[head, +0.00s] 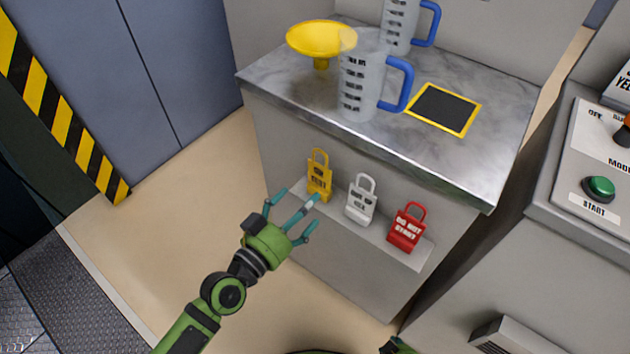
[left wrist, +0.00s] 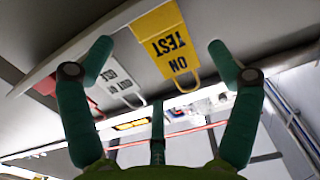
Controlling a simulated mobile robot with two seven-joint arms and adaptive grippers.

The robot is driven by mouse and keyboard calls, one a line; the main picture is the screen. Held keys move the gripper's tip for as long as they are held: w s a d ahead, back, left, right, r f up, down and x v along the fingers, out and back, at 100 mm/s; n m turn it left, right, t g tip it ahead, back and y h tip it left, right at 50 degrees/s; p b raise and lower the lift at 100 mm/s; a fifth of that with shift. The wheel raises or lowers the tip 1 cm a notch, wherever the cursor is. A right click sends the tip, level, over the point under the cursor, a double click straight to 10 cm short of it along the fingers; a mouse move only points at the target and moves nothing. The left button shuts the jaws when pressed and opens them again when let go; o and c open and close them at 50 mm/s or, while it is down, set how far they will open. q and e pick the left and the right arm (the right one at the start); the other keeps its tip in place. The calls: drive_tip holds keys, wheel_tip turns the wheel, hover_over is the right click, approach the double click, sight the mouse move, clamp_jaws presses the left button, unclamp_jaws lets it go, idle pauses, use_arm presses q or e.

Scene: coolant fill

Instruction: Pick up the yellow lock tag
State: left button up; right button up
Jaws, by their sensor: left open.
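The yellow lock tag (head: 319,178) stands on a narrow ledge on the front of the grey cabinet, leftmost of three padlock-shaped tags. It reads "ON TEST". My left gripper (head: 296,208) is open and empty, just in front of and below-left of the yellow tag. One fingertip overlaps the tag's lower edge in the head view; I cannot tell if they touch. In the left wrist view the yellow tag (left wrist: 166,45) shows upside down between the spread fingers (left wrist: 160,75). My right gripper is not clearly in view.
A white tag (head: 361,203) and a red "DO NOT START" tag (head: 406,229) stand to the right on the same ledge. Above, the countertop (head: 440,155) overhangs, bearing a yellow funnel (head: 320,38), jugs (head: 362,80) and a black pad (head: 444,108).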

sight(323, 182)
use_arm(q)
drive_tip(key=shift+w+d+r+h, duration=0.3)
drive_tip(key=shift+w+d+r, duration=0.1)
drive_tip(key=shift+d+r, duration=0.25)
drive_tip(key=x, duration=0.5)
drive_tip(key=shift+w+d+r+p, duration=0.1)
drive_tip(key=shift+w+r+p, duration=0.05)
drive_tip(key=shift+w+p, duration=0.25)
drive_tip(key=c, duration=0.9)
